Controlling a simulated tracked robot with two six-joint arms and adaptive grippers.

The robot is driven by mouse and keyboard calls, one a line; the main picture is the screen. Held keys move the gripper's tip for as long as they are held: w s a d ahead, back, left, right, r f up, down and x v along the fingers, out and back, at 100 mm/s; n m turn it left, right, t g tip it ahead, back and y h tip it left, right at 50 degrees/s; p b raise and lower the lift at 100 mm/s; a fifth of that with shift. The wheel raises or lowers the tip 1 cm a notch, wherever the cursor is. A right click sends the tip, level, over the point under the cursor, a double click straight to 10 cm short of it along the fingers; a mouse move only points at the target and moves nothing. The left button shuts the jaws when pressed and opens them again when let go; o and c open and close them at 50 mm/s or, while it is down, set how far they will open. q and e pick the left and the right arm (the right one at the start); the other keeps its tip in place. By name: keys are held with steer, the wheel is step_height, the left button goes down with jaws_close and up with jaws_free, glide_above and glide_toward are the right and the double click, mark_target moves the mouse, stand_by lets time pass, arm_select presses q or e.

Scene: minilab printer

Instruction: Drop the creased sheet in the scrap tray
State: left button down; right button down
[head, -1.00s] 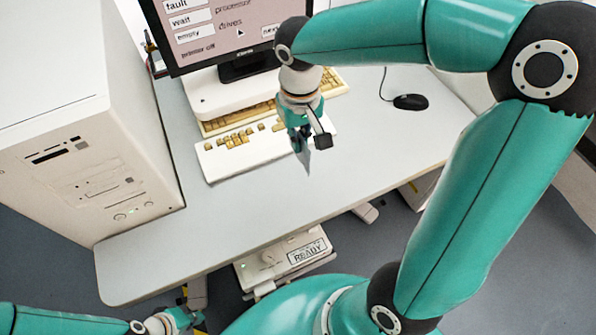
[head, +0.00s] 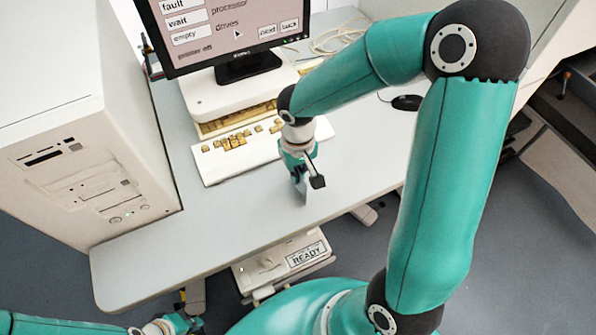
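My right gripper (head: 301,184) hangs over the front part of the desk, in front of the keyboard. A thin grey piece shows at its tip; I cannot tell whether this is a finger or a sheet seen edge-on. Its opening cannot be made out. My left gripper (head: 182,324) is at the bottom edge, below the desk's front edge, partly cut off, and its opening is unclear. I cannot make out a creased sheet or a scrap tray for certain.
The desk (head: 215,225) has a clear front strip. A keyboard (head: 240,150), a monitor (head: 225,35), a mouse (head: 407,102) and a large white computer tower (head: 85,130) stand on it. A white device marked READY (head: 285,265) sits below the front edge.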

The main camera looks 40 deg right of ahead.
steer(key=shift+f, duration=0.1)
steer(key=c, duration=1.3)
jaws_free()
